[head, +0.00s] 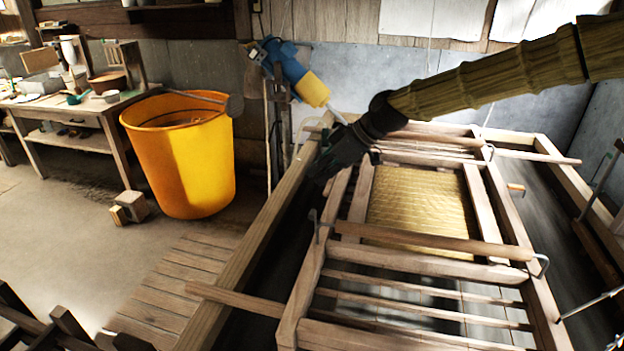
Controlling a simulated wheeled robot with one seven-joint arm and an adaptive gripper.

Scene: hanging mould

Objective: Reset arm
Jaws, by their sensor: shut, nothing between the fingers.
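My arm reaches in from the upper right of the head view. My gripper (322,176) is dark and points down to the left. It is shut and empty, above the left side of the wooden mould frame. The mould (415,205) has a yellowish woven mat inside a wooden frame. A round wooden bar (430,241) crosses its near end, with a metal hook at each side. My gripper covers part of the frame's far left corner. I cannot tell whether it touches the wood.
A wooden vat edge (262,240) runs along the mould's left. A yellow bucket (183,160) stands on the floor at left, near a workbench (70,105). A blue and yellow device (290,72) is behind my gripper. Slatted boards (180,290) lie at lower left.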

